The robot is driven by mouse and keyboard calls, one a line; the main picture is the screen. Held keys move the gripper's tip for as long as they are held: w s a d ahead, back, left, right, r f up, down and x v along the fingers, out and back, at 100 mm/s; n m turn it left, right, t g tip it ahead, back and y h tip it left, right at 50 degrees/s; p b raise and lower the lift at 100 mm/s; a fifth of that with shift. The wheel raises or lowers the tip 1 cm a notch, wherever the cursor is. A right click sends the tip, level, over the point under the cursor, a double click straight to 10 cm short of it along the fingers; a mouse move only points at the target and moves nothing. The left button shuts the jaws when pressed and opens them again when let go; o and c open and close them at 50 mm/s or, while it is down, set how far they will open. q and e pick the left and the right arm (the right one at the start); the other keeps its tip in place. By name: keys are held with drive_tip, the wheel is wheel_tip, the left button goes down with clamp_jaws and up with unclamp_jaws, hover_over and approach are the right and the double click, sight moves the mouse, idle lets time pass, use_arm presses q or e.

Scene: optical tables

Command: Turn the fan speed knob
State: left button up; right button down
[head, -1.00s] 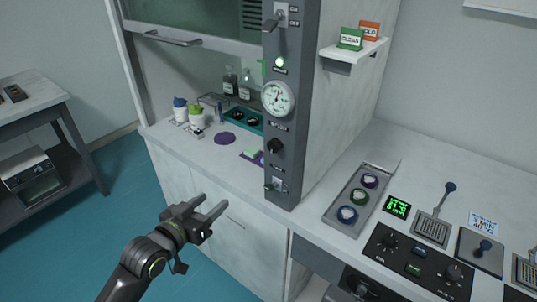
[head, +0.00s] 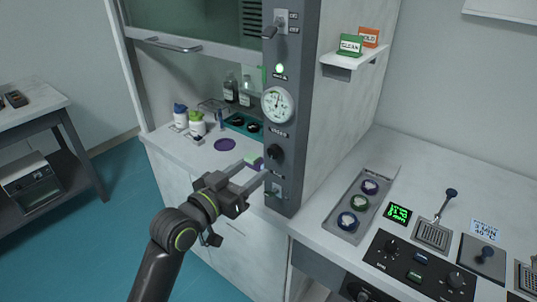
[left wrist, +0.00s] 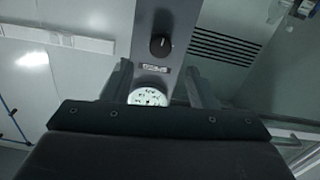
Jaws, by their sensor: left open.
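The black fan speed knob (head: 275,152) is on the front of the grey column, below a round white gauge (head: 278,104) and its label. My left gripper (head: 255,167) is open and empty, a little left of and below the knob in the head view, its fingers pointing toward the column. In the left wrist view the knob (left wrist: 160,46) shows ahead, between the lines of the two open fingers and apart from them. The gauge (left wrist: 148,97) shows below it there, partly hidden by the gripper body. My right gripper is not in view.
A toggle switch (head: 281,24) and a green lamp (head: 280,69) are higher on the column. Bottles and a purple disc (head: 225,144) sit in the hood at left. The right bench holds a tray (head: 370,172) of round pieces and a control panel (head: 420,268).

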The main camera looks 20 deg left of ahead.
sight(272, 154)
use_arm(q)
drive_tip(key=p+x, duration=0.1)
drive_tip(key=x, duration=0.7)
drive_tip(key=shift+f, duration=0.1)
drive_tip(key=c, duration=1)
drive_tip(key=shift+o, duration=0.2)
drive_tip(key=shift+n+p, duration=1.5)
drive_tip(key=shift+p, duration=0.05)
drive_tip(key=shift+n+p, duration=1.05)
drive_tip(key=shift+n, duration=0.35)
drive_tip(key=o, duration=1)
drive_tip(key=shift+c, duration=0.2)
